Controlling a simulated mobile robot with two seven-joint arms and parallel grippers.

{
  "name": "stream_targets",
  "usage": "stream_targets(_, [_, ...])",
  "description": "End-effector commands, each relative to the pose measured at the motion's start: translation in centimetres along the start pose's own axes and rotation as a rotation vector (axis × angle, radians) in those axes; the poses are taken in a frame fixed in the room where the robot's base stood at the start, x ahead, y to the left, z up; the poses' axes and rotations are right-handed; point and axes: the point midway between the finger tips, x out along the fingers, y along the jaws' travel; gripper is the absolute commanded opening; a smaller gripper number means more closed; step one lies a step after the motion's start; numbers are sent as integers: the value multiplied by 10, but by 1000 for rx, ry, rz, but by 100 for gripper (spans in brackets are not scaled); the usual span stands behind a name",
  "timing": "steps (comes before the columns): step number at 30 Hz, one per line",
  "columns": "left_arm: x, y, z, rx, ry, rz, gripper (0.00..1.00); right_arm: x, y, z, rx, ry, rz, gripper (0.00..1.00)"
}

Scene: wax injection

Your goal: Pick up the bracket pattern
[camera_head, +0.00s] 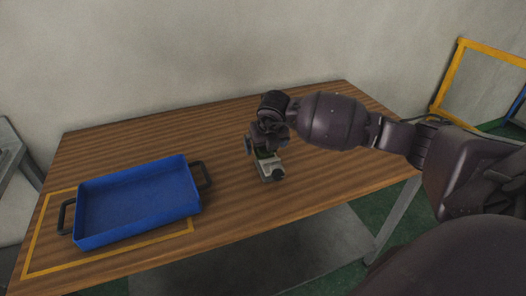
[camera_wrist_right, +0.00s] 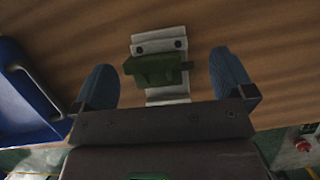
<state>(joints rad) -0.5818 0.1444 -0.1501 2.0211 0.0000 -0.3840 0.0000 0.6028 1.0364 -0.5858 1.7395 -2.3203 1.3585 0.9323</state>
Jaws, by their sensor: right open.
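The bracket pattern (camera_wrist_right: 155,70) is a dark green piece on a light grey metal fixture (camera_wrist_right: 158,45), seen in the right wrist view. My right gripper (camera_wrist_right: 164,73) is open, with one blue-grey finger on each side of the pattern and a gap to both. In the head view the right gripper (camera_head: 262,146) is over the fixture (camera_head: 269,169) on the table, and it hides most of the pattern. Only a small bit of green shows there. I cannot tell the height gap. My left gripper is not in view.
A blue tray (camera_head: 135,203) with dark handles lies at the left of the wooden table (camera_head: 110,152), partly inside a yellow outline (camera_head: 110,262). Its edge shows in the right wrist view (camera_wrist_right: 30,92). The table between tray and fixture is clear. A wall stands behind.

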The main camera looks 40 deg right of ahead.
Motion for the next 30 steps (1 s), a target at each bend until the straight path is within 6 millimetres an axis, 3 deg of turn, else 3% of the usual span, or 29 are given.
stream_targets(3, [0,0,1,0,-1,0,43,10,0,0,0,1,1,100])
stream_targets(11, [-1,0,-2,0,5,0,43,11,0,0,0,0,1,100])
stream_targets(21, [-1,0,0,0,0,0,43,11,0,0,0,0,1,49])
stream_targets(30, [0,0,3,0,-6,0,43,8,0,1,0,-1,1,49])
